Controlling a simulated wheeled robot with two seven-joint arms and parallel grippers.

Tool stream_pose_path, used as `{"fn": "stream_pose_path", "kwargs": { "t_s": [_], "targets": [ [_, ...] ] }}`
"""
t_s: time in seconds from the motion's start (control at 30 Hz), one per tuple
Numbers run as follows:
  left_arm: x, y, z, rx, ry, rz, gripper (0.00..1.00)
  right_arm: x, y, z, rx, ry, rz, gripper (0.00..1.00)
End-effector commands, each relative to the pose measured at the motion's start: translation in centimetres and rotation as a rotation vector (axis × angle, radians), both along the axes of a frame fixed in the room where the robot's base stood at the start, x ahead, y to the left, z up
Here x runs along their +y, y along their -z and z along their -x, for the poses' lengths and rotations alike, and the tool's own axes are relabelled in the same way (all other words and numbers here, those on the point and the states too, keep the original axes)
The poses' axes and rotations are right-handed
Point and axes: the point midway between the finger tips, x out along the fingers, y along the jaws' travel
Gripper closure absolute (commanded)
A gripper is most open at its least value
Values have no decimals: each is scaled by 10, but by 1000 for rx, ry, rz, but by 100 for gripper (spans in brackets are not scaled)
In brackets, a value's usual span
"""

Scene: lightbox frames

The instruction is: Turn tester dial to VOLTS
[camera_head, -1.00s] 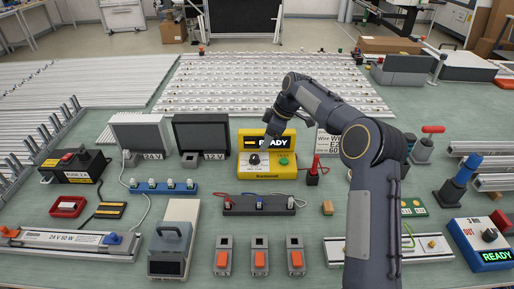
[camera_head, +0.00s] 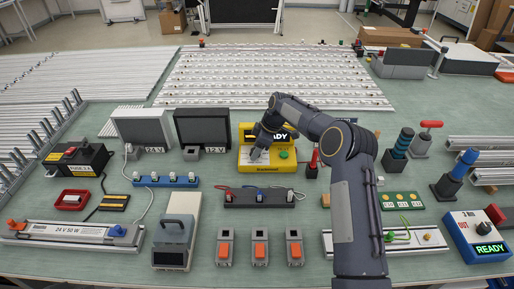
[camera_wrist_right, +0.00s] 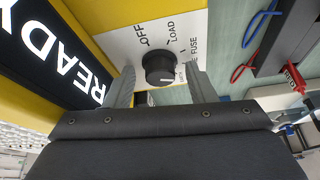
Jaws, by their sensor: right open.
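The yellow tester (camera_head: 268,168) stands mid-table with a lit READY display; the display also shows at the left of the right wrist view (camera_wrist_right: 50,60). Its black round dial (camera_wrist_right: 160,67) has a white mark pointing toward the lower right of that view. The labels OFF, LOAD and FUSE are readable around it; another label beside the dial is partly hidden. My right gripper (camera_wrist_right: 160,84) is open, its fingers on either side of the dial; contact cannot be told. In the head view my right gripper (camera_head: 258,150) covers the dial. My left gripper is not in view.
A blue box with a READY display (camera_head: 478,235) sits front right.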

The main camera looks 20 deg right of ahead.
Motion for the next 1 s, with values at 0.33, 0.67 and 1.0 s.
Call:
{"fn": "stream_pose_path", "kwargs": {
  "t_s": [0.33,0.67,1.0],
  "targets": [
    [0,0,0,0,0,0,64,0,0,0,0,0,0,84],
    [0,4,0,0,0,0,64,0,1,0,-1,22,0,94],
    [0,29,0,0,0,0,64,1,3,2,-2,208,1,94]
  ]
}}
